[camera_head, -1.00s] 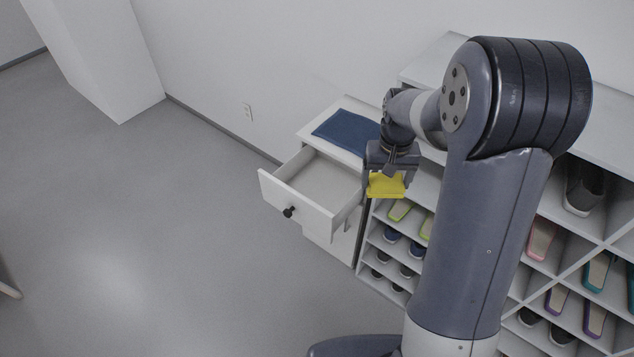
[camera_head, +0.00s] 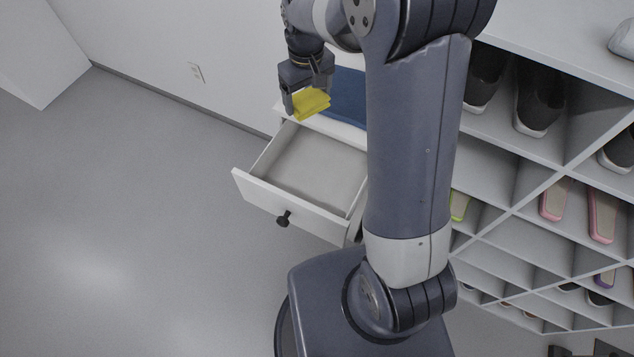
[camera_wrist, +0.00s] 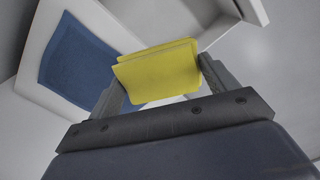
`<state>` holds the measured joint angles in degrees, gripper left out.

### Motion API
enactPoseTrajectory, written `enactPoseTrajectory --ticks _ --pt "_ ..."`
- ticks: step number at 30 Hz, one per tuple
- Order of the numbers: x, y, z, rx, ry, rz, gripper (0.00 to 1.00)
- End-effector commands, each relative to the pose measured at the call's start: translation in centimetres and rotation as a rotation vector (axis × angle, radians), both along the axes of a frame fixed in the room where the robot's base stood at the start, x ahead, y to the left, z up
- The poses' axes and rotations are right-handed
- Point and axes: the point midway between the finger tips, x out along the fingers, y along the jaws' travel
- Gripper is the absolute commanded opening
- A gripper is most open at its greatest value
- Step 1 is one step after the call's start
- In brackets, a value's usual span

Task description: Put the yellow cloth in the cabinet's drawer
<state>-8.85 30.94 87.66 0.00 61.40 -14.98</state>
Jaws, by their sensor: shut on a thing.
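The yellow cloth (camera_head: 311,103) is a small folded bundle held between the fingers of my gripper (camera_head: 307,98). In the wrist view the cloth (camera_wrist: 158,72) sits between both fingertips of my gripper (camera_wrist: 160,78). The cabinet's drawer (camera_head: 312,170) is pulled open and its visible inside is empty. It has a black knob (camera_head: 284,218) on its white front. In the head view the cloth appears above the back edge of the open drawer, near the cabinet top. Part of the drawer's right side is hidden behind my arm.
A dark blue cloth (camera_head: 347,95) lies flat on the white cabinet top, also seen in the wrist view (camera_wrist: 80,62). A shoe rack (camera_head: 545,140) with several shoes stands to the right. The grey floor (camera_head: 120,200) at left is clear.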

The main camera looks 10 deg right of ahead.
Motion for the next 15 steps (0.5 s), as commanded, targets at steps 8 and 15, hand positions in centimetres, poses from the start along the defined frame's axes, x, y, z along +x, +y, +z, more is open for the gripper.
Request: enactPoseTrajectory --ticks 8,15 --pt "-0.6 4.2 -6.7 0.001 -0.001 0.252 0.55" --pt "-1.4 7.1 -11.7 0.0 0.0 0.437 0.55"
